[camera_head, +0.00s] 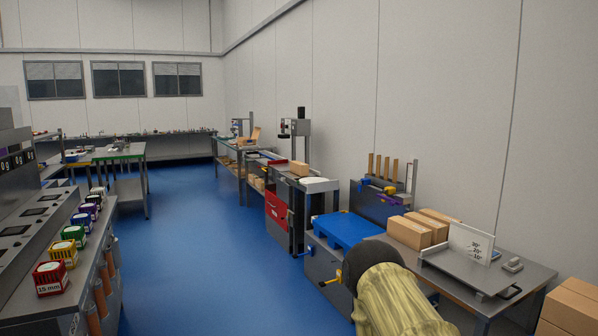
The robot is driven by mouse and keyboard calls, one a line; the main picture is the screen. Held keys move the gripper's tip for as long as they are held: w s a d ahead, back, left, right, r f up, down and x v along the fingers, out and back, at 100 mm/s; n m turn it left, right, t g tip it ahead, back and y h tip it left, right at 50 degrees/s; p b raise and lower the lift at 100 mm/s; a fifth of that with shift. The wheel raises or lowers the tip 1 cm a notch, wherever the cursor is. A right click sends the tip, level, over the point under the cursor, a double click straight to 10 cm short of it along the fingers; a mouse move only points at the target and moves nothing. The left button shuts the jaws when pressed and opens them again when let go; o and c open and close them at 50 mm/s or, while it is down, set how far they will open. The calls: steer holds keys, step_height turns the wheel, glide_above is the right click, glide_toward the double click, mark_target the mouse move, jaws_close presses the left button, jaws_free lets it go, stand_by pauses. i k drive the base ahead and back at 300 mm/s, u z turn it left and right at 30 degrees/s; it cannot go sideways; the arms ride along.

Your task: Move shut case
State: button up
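No object can be surely identified as the shut case. A flat bright blue, closed-looking item (347,229) lies on a grey cabinet right of centre, and cannot be told as case or cover. A dark blue box (372,208) stands behind it against the wall, with a yellow tool on top. My gripper is not recognisable in this view. A khaki, ribbed cylinder with a black end (385,290) rises at the bottom centre-right and hides part of the cabinet; I cannot tell whether it is part of my arm.
A grey bench (470,268) at right carries cardboard-coloured blocks (409,232) and an angle plate. A left counter (88,262) holds several coloured tubs (52,277). A red-fronted cabinet (277,211) stands further back. The blue floor aisle (190,260) between is clear.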

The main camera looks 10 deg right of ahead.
mark_target(301, 169)
steer(key=u, duration=0.2)
steer(key=i, duration=1.55)
steer(key=u, duration=0.35)
steer(key=i, duration=3.2)
steer(key=z, duration=0.3)
steer(key=i, duration=1.6)
steer(key=z, duration=0.85)
steer(key=i, duration=1.9)
steer(key=z, duration=0.5)
